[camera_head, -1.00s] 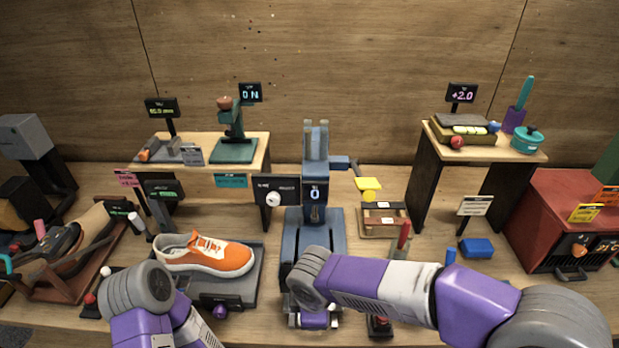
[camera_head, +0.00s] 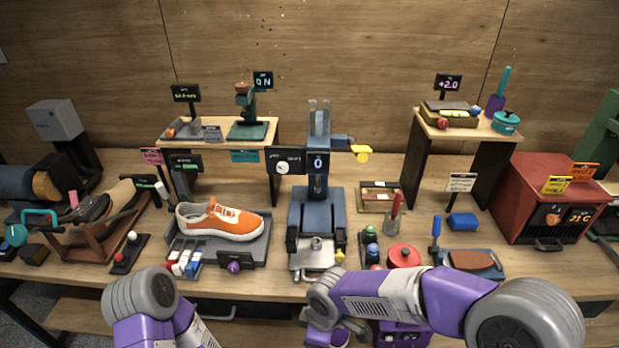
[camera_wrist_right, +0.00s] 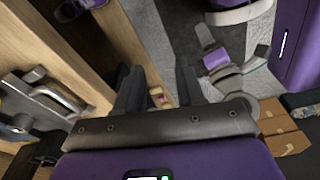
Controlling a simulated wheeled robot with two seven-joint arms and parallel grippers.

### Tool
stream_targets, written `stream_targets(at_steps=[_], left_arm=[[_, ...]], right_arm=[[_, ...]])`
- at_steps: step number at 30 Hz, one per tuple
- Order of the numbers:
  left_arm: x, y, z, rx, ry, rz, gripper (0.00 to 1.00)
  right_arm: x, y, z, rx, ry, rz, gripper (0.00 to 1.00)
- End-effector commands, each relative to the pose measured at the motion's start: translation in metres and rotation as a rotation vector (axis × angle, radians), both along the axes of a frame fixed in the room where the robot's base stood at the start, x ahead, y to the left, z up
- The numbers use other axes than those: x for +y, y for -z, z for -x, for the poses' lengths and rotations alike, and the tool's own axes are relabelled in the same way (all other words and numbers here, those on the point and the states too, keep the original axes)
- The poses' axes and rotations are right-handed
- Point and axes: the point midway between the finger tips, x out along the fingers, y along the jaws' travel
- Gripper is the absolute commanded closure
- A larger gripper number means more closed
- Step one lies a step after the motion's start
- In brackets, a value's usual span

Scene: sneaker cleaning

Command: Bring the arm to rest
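An orange-and-white sneaker (camera_head: 222,220) sits on a dark flat stand at the left of the bench (camera_head: 400,160). My right arm comes in from the right in the head view, bends at a grey joint, and hangs in front of the bench's edge. My left arm shows at the lower left of the head view, in front of the bench. Its gripper is out of view.
A blue press-like machine (camera_head: 318,205) stands mid-bench. A red round tin (camera_head: 404,255) and a brown pad on a blue tray (camera_head: 472,261) lie near the front edge, close behind my right arm. A red oven-like box (camera_head: 540,190) stands at the right.

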Motion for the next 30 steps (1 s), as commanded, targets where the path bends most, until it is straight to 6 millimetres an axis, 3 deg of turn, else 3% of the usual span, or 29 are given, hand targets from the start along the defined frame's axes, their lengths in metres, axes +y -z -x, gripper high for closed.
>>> stream_targets(at_steps=[8, 12, 18, 23, 30], left_arm=[[0.000, 0.000, 0.001, 0.002, 0.001, 0.000, 0.57], [0.000, 0.000, 0.001, 0.002, 0.001, 0.000, 0.57], [0.000, 0.000, 0.001, 0.002, 0.001, 0.000, 0.57], [0.000, 0.000, 0.001, 0.002, 0.001, 0.000, 0.57], [0.000, 0.000, 0.001, 0.002, 0.001, 0.000, 0.57]], right_arm=[[-0.012, 0.097, 0.019, 0.205, 0.438, -0.173, 0.62], [-0.031, 0.159, 0.040, 0.320, 0.831, -0.250, 0.62], [-0.065, 0.220, 0.074, 0.382, 1.319, -0.266, 0.62], [-0.080, 0.238, 0.088, 0.378, 1.493, -0.251, 0.62], [-0.083, 0.241, 0.089, 0.374, 1.518, -0.250, 0.62]])
